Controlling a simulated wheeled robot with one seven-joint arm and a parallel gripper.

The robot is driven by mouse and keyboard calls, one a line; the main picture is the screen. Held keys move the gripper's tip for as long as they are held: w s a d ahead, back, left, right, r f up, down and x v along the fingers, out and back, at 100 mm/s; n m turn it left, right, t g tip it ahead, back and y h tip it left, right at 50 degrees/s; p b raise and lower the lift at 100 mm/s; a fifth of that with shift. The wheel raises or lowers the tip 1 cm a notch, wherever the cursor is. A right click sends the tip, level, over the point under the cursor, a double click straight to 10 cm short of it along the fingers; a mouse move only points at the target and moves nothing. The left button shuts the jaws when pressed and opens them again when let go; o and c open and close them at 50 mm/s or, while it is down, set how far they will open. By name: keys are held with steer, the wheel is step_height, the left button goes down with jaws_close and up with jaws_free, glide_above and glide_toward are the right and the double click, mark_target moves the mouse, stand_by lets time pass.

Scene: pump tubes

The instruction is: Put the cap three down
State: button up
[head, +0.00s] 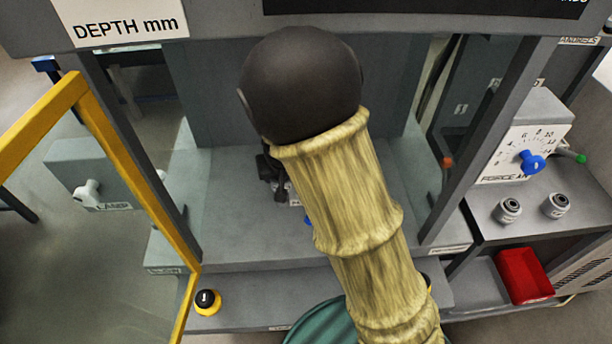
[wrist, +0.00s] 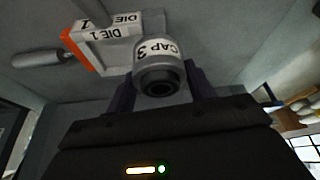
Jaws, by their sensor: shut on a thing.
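Cap three (wrist: 160,66), a grey rounded cap with a "CAP 3" label and a dark ring-shaped opening, is between the two dark fingers of my gripper (wrist: 161,86) in the wrist view. My gripper is shut on it. In the head view my own sleeved arm covers most of the gripper and the cap; only a dark bit of the gripper (head: 270,172) shows inside the grey press bay. Behind the cap in the wrist view is a die holder (wrist: 100,45) with "DIE 1" labels and an orange edge. I cannot tell whether the cap touches it.
Two grey caps (head: 508,210) stand on the right side shelf (head: 490,228), above a red bin (head: 524,276). A force dial with a blue knob (head: 532,162) is behind them. A yellow-framed door (head: 110,140) stands open at left. A black-and-yellow button (head: 207,300) is on the front ledge.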

steer(key=d, duration=0.1)
steer(key=w+d, duration=0.1)
steer(key=d, duration=0.1)
steer(key=w+d, duration=0.1)
steer(key=d, duration=0.1)
steer(key=shift+w+d+b, duration=0.1)
steer(key=shift+d+b, duration=0.05)
steer(key=shift+b, duration=0.2)
